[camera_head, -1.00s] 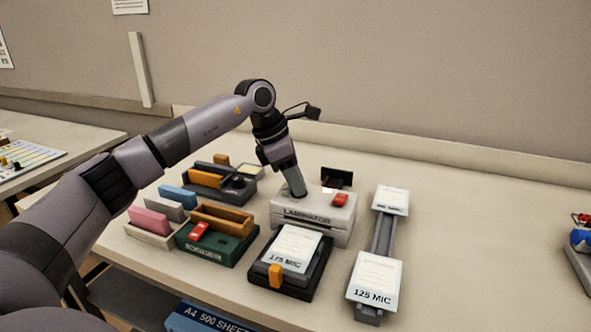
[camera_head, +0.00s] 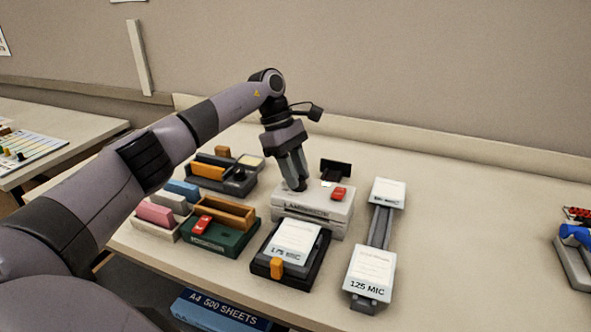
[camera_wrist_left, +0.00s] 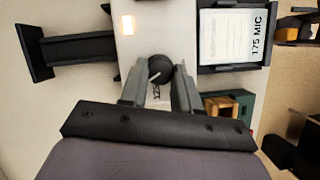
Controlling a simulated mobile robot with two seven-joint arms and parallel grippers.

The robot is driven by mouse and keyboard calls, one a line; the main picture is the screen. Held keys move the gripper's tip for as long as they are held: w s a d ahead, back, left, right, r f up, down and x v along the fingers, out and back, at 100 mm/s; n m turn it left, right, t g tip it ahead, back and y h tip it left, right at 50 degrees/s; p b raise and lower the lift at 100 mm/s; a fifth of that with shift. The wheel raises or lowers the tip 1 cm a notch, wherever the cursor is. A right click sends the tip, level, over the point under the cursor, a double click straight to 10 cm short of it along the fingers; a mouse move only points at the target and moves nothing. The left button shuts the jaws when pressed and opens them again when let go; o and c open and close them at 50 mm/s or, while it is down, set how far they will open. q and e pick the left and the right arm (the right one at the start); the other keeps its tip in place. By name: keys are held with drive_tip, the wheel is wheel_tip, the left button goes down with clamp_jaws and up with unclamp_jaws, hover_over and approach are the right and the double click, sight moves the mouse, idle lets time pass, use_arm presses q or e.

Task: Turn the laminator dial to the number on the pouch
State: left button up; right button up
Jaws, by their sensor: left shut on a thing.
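The white laminator (camera_head: 318,219) stands mid-desk. Its round black dial (camera_wrist_left: 160,70) shows in the left wrist view, with a light pointer line on its top. A number is printed beside the dial, partly hidden between the fingers and hard to read. My left gripper (camera_head: 297,187) reaches down from above and is shut on the dial; its fingertips also show in the left wrist view (camera_wrist_left: 159,74). A pouch marked 175 MIC (camera_wrist_left: 232,36) lies on a black tray in front of the laminator; it also shows in the head view (camera_head: 292,245). My right gripper is not in view.
A grey stand at right holds cards, the front one (camera_head: 370,273) marked 125 MIC. A red switch (camera_head: 338,193) sits on the laminator, and a black support (camera_head: 335,168) is behind it. A green box (camera_head: 215,239) and several coloured blocks lie left.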

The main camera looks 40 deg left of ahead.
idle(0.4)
use_arm(q)
drive_tip(key=o, duration=1.1)
drive_tip(key=shift+c, duration=0.2)
drive_tip(key=v, duration=0.7)
drive_tip(key=shift+b, duration=0.35)
